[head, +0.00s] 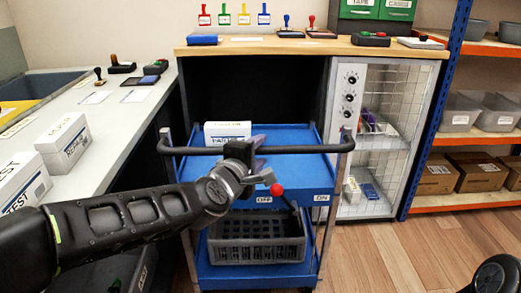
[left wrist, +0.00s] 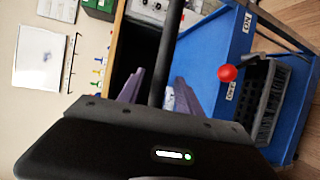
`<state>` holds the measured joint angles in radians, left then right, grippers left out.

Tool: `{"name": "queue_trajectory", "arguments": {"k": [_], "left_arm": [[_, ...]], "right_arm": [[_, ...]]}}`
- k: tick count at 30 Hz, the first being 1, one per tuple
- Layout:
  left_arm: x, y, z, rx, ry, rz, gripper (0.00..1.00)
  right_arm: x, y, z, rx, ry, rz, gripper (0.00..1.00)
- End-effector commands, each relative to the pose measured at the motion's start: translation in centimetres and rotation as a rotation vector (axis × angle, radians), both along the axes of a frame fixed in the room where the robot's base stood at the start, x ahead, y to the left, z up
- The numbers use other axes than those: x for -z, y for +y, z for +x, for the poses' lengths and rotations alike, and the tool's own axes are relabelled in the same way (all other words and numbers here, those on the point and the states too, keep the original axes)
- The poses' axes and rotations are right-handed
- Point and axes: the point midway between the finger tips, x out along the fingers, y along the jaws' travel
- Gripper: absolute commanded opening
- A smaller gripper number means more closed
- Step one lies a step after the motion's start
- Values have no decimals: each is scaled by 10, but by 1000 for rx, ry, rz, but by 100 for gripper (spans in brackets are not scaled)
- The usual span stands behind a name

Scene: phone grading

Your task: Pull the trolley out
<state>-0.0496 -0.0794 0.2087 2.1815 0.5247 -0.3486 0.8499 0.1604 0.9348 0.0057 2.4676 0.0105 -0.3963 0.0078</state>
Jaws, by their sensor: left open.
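The blue trolley (head: 300,170) stands under the wooden-topped counter, with a black push handle (head: 195,151) across its front. The handle also shows as a dark bar in the left wrist view (left wrist: 168,40). My left gripper (head: 255,150) is at the middle of the handle. In the left wrist view its two purple fingers (left wrist: 158,92) are apart, with the bar between them; I cannot tell if they touch it. A lever with a red knob (head: 276,189) sits at the trolley's front between OFF and ON labels. My right gripper is not in view.
A white labelled box (head: 227,133) is on the trolley's top shelf and a grey crate (head: 257,238) on its lower shelf. A grey bench (head: 112,135) is close on the left, a wire-mesh cabinet (head: 378,140) on the right. Wooden floor (head: 420,250) is clear at front right.

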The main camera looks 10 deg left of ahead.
Motion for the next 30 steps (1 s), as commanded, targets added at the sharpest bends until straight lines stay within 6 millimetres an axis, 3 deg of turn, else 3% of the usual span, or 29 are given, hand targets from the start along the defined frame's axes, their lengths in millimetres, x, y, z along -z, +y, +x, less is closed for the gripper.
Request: {"name": "queue_trajectory", "arguments": {"k": [6,12,25,30], "left_arm": [[-9,5,-36,0,-2,1,41],[-12,9,-59,1,0,1,41],[-11,9,-62,2,0,10,41],[-12,9,-62,32,-33,165,41]], "right_arm": [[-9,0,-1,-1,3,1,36],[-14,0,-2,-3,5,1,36],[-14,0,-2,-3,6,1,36],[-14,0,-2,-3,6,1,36]]}}
